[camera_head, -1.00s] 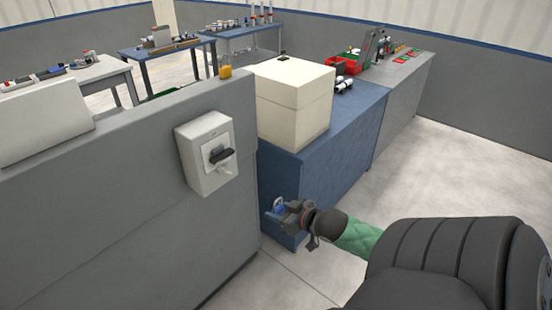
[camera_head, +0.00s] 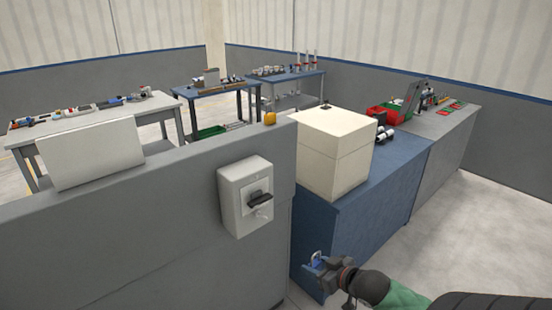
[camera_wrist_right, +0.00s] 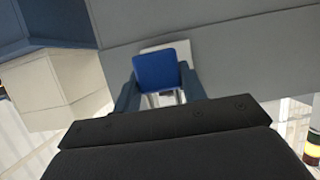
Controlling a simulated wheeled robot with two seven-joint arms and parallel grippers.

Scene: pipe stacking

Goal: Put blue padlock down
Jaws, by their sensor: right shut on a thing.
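The blue padlock (camera_wrist_right: 161,70) is between the two fingers of my right gripper (camera_wrist_right: 160,92) in the right wrist view. Its blue body faces away from the palm, and part of its metal shackle shows between the fingers. In the head view the padlock (camera_head: 316,258) is small at the tip of my right gripper (camera_head: 314,266), which is shut on it. The gripper holds it in the air in front of the blue cabinet, low and right of the grey switch box. My left gripper is not in view.
A light grey switch box (camera_head: 245,196) with a black handle is on the grey wall panel (camera_head: 150,250). A cream box (camera_head: 334,150) stands on the blue cabinet (camera_head: 375,215). A yellow object (camera_head: 270,118) sits on the panel's top. Open floor (camera_head: 470,235) lies at right.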

